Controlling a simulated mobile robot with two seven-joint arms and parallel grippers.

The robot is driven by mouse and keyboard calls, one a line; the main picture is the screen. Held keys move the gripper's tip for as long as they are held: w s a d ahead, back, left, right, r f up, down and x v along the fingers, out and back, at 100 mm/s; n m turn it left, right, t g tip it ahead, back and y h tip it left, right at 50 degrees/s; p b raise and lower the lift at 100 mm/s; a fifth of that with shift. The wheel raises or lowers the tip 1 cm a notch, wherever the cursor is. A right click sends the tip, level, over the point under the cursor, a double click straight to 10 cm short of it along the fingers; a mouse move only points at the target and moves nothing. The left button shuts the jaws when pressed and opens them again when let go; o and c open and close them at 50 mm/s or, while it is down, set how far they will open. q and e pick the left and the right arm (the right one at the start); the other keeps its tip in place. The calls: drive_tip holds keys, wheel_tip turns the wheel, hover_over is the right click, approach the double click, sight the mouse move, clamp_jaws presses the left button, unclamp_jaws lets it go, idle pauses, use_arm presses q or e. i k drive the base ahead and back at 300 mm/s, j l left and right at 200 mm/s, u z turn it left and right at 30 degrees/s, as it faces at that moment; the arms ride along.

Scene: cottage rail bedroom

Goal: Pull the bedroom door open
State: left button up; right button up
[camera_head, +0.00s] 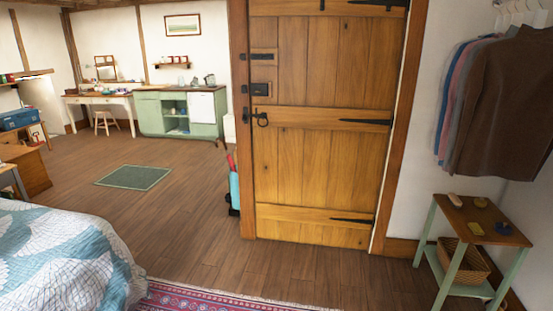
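The bedroom door (322,160) is a wooden plank door in a brown frame, right of centre. It looks shut in its frame. A dark ring handle (261,119) sits on its left side, with a black lock box (262,89) above it. Black strap hinges (366,122) run along its right side. Neither of my grippers shows in the head view, so nothing is seen touching the door or its handle.
The wooden floor (190,215) before the door is clear. A bed (60,255) and a red rug (215,298) lie at the front left. A small side table (468,220) stands right of the door, below hanging clothes (505,105). A blue bin-like object (234,190) stands left of the frame.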

sight(327, 88)
drive_tip(key=i, duration=2.9)
drive_tip(key=i+z, duration=0.25)
drive_tip(key=i, duration=0.15)
